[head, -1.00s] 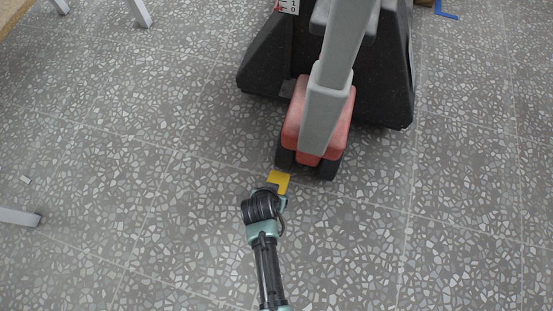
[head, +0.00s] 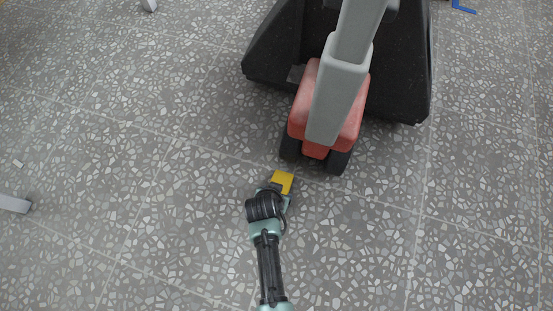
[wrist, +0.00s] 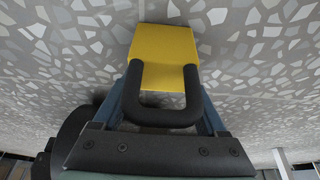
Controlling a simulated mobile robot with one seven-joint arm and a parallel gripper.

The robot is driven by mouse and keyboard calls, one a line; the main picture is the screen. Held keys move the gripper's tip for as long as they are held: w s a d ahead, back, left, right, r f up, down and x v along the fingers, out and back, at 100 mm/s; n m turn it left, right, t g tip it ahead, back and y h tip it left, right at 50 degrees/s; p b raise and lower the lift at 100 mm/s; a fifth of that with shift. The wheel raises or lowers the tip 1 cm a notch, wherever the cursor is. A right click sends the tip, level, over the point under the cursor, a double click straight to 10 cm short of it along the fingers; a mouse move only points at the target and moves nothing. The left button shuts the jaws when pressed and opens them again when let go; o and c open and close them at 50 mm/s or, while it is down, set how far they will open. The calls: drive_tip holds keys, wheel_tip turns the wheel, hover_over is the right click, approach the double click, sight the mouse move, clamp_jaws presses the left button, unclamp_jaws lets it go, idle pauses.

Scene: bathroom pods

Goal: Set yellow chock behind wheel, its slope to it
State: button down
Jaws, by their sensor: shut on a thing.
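The yellow chock (head: 282,182) is held at the tip of my gripper (head: 276,190), just short of the wheels in the head view. In the wrist view the chock (wrist: 162,58) sits between the blue fingers of my gripper (wrist: 163,95), with a black looped handle at its near end. Two dark wheels show under the red housing: the left wheel (head: 290,146) is nearest the chock, the right wheel (head: 338,161) is farther right. A small strip of floor shows between chock and left wheel. I cannot tell the slope's direction or whether the chock touches the floor.
The red housing (head: 301,110) and grey post (head: 340,85) stand over the wheels, joined to a large black base (head: 400,90). The speckled floor around my gripper is clear.

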unclamp_jaws()
drive_tip(key=shift+r, duration=0.1)
drive_tip(key=p+v, duration=0.9)
drive_tip(key=v, duration=0.3)
idle(0.3)
